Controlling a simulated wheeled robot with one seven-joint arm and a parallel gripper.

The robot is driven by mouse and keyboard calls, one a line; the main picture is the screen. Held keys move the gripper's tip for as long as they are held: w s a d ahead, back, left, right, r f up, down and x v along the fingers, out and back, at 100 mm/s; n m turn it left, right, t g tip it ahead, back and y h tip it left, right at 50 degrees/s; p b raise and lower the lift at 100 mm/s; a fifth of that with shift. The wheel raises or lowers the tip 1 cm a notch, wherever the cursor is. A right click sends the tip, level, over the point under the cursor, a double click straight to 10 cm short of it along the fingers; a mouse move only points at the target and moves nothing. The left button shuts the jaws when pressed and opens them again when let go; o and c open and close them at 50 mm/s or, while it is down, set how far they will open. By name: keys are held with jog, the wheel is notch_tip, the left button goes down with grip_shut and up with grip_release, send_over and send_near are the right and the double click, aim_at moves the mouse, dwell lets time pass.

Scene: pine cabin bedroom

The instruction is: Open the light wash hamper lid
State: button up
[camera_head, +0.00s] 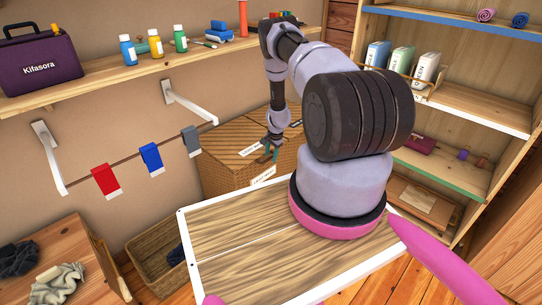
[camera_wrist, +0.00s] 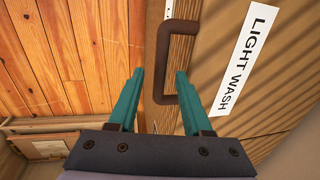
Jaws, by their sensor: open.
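The hamper (camera_head: 228,142) is a brown woven box against the wall, with white labels on it. In the wrist view its "LIGHT WASH" label (camera_wrist: 245,60) is readable on the ribbed brown surface (camera_wrist: 218,32). A dark brown C-shaped handle (camera_wrist: 162,62) stands out from the surface left of the label. My gripper (camera_head: 270,153) is over the hamper's front edge in the head view. In the wrist view my gripper (camera_wrist: 160,74) is open, its teal fingers on either side of the handle's long bar. I cannot tell whether they touch it. The lid looks shut.
A wall shelf (camera_head: 110,90) with bottles and a purple case runs above left. A line with red, blue and grey cards (camera_head: 151,158) hangs below it. An open basket (camera_head: 150,250) stands at lower left. A shelving unit (camera_head: 470,103) fills the right. Plank floor (camera_wrist: 65,45) borders the hamper.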

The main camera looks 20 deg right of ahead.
grip_shut()
dwell(1.4)
